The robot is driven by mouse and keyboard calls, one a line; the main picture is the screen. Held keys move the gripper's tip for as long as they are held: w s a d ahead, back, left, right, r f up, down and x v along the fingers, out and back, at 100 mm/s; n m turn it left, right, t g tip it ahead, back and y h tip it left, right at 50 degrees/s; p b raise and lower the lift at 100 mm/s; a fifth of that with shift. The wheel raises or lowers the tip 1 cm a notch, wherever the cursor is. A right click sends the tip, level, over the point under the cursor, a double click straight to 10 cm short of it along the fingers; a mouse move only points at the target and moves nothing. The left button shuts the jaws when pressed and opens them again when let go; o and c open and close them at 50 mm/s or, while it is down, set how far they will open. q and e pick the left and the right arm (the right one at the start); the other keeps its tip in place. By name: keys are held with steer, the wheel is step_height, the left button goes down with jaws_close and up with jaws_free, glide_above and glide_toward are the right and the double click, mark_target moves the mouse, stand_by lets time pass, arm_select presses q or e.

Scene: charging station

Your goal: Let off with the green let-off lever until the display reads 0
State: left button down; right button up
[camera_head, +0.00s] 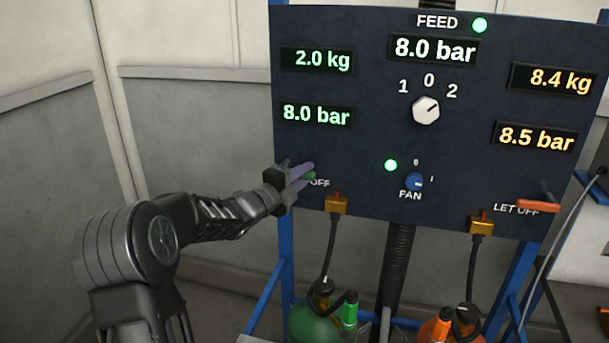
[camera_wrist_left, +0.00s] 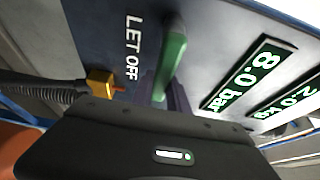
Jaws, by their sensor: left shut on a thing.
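The green let-off lever (camera_wrist_left: 172,62) is on the dark panel, beside its LET OFF label in the left wrist view. My left gripper (camera_head: 300,175) is shut on this lever at the panel's lower left; its fingers hide much of the lever in the head view. The fingers also show in the left wrist view (camera_wrist_left: 178,98). The green pressure display (camera_head: 316,115) reads 8.0 bar, and the green weight display (camera_head: 317,60) above it reads 2.0 kg. My right gripper is not in view.
An orange let-off lever (camera_head: 538,201) is at the panel's lower right, below displays reading 8.4 kg and 8.5 bar. The feed selector (camera_head: 426,111) and blue fan knob (camera_head: 414,181) are mid-panel. A green cylinder (camera_head: 318,322) and an orange cylinder (camera_head: 430,333) stand below with hoses.

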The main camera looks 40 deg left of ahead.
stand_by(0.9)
